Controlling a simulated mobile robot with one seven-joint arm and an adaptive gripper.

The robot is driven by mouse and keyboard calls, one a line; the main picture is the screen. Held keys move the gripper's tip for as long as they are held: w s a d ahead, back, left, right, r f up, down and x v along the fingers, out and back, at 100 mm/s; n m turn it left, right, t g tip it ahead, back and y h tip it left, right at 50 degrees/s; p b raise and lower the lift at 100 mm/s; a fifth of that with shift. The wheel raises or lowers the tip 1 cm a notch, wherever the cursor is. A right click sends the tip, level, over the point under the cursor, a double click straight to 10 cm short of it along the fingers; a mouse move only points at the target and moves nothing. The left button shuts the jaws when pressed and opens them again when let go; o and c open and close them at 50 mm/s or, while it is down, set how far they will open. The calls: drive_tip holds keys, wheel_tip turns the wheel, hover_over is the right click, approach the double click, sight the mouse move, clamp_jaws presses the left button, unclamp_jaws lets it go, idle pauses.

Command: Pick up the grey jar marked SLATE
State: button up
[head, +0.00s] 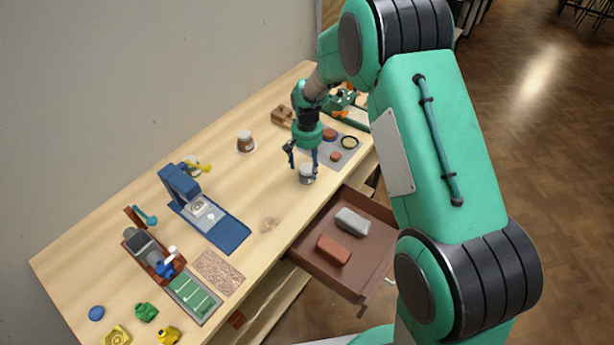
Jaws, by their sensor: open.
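A small grey jar with a pale band (306,176) stands upright near the front edge of the wooden bench. Any lettering on it is too small to read. My gripper (303,164) points down from above, open, with its fingers at the top of this jar. One finger is on its left and one over its right side. I cannot tell whether they touch it, or how far down they reach. A second jar with a brown band (245,141) stands farther back on a pale round base.
An open brown drawer (325,265) juts out at the front, holding a grey block (352,221) and a red-brown block (333,249). A grey mat (347,158) with round pieces lies just right of my gripper. A blue stand (225,235) is left; bench between is mostly clear.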

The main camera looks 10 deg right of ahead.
sight(307, 167)
drive_tip(key=shift+w+f+b, duration=0.15)
drive_tip(key=shift+f+b, duration=0.2)
drive_tip(key=shift+f, duration=2.25)
drive_tip(key=c, duration=1.4)
drive_tip(key=shift+c, duration=0.2)
drive_tip(key=shift+r, duration=0.1)
